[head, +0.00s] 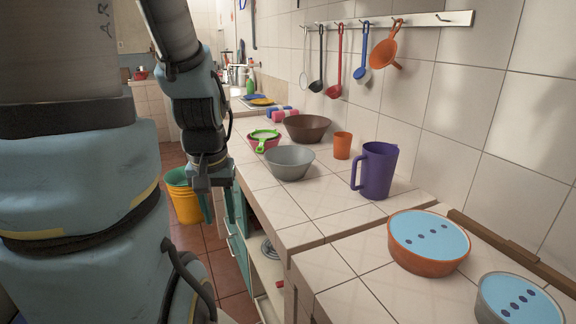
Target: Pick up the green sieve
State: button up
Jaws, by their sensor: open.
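The green sieve (264,136) lies over a red or pink bowl (268,147) on the tiled counter, left of the grey bowl. Its finer shape is too small to tell. My gripper (214,205) hangs at the end of my arm, in front of the counter's left edge. It is apart from the sieve, nearer to me and lower in the picture. It is open, with nothing seen between its fingers.
A grey bowl (290,163), brown bowl (307,127), orange cup (342,145) and purple pitcher (375,171) stand near the sieve. Blue-lidded containers (429,242) sit at the front right. Utensils hang from a wall rack (390,22). A yellow bucket (185,202) stands on the floor.

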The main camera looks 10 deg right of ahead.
aim_at(262, 136)
jog(key=i+j+z, duration=0.1)
jog(key=i+j, duration=0.15)
jog(key=i+j+z, duration=0.25)
jog(key=i+j, duration=0.15)
jog(key=j, duration=0.2)
jog(key=i+j+z, duration=0.2)
jog(key=i+j, duration=0.15)
jog(key=j, duration=0.3)
jog(key=i+j+z, duration=0.15)
jog(key=j, duration=0.2)
jog(key=i+j+z, duration=0.1)
jog(key=j, duration=0.25)
jog(key=i+j+z, duration=0.1)
jog(key=j, duration=0.3)
jog(key=i, duration=0.1)
